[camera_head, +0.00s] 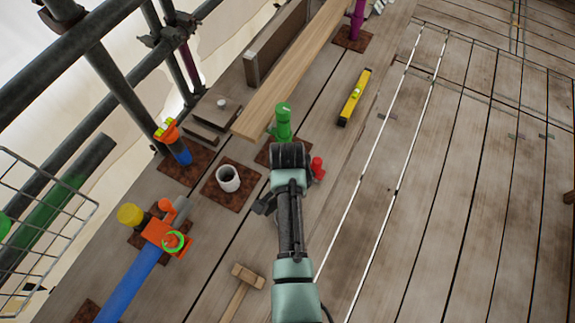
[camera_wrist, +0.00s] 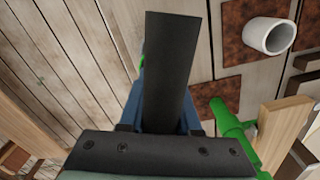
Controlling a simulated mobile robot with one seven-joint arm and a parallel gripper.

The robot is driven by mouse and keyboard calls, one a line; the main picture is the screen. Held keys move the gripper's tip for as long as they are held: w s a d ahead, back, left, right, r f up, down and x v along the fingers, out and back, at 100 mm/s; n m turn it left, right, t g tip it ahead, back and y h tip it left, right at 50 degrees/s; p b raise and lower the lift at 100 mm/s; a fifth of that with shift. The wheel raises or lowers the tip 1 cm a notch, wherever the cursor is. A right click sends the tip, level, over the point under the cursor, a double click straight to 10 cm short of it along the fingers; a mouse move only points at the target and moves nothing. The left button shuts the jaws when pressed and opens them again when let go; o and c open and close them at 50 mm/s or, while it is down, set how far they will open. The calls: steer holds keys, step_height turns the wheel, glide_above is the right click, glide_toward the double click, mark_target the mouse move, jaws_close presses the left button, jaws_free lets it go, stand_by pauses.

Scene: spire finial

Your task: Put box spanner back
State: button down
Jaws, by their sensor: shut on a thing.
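My gripper (camera_wrist: 170,90) points away from the wrist camera, and its black finger fills the middle of the wrist view. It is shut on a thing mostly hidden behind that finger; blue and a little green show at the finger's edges. I cannot tell from its shape whether this is the box spanner. In the head view my arm covers most of the grip. A short grey open tube (camera_head: 228,179) stands upright on a rusty plate, left of my arm; it also shows at upper right in the wrist view (camera_wrist: 268,36).
A green fitting (camera_head: 283,122) stands beyond my wrist, beside a long timber plank (camera_head: 290,70). A red knob (camera_head: 318,168) is close right of my arm. A mallet (camera_head: 240,288), blue tube (camera_head: 130,285) and orange clamp (camera_head: 168,235) lie left.

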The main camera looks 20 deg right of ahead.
steer(key=shift+f+b, duration=2.3)
steer(key=shift+f, duration=0.9)
jaws_free()
steer(key=shift+f, duration=0.1)
steer(key=shift+r+p, duration=4.5)
steer(key=shift+r, duration=0.05)
